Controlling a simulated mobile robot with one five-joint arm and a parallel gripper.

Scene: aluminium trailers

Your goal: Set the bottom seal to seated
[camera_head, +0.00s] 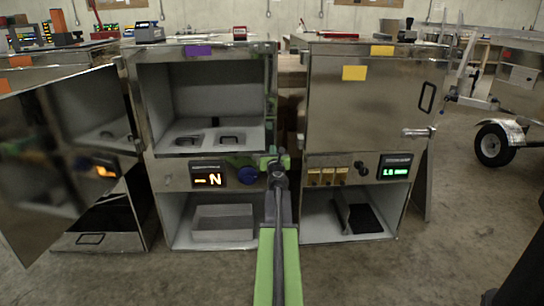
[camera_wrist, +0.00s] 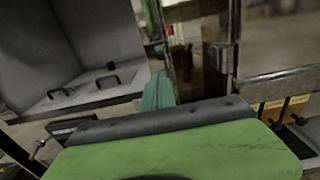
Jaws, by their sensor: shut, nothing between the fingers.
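I cannot pick out a part that is plainly the bottom seal. The left metal cabinet (camera_head: 160,110) has its door (camera_head: 60,150) swung open to the left. Its upper chamber holds two handled panels (camera_head: 212,138) on the floor. Below are an orange-lit display (camera_head: 208,175) and a blue knob (camera_head: 240,174). The open lower bay holds a metal tray (camera_head: 222,222). My gripper (camera_head: 278,163) is in front of the left cabinet's right edge, close to the right of the blue knob; it looks shut and empty. The handled panels also show in the wrist view (camera_wrist: 85,90).
The right cabinet (camera_head: 375,100) has a shut upper door, a latch handle (camera_head: 418,132), yellow switches (camera_head: 327,177), a black knob (camera_head: 361,168) and a green-lit display (camera_head: 395,167). Its lower bay holds a dark slotted piece (camera_head: 362,215). A narrow gap separates the cabinets. Floor in front is clear.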

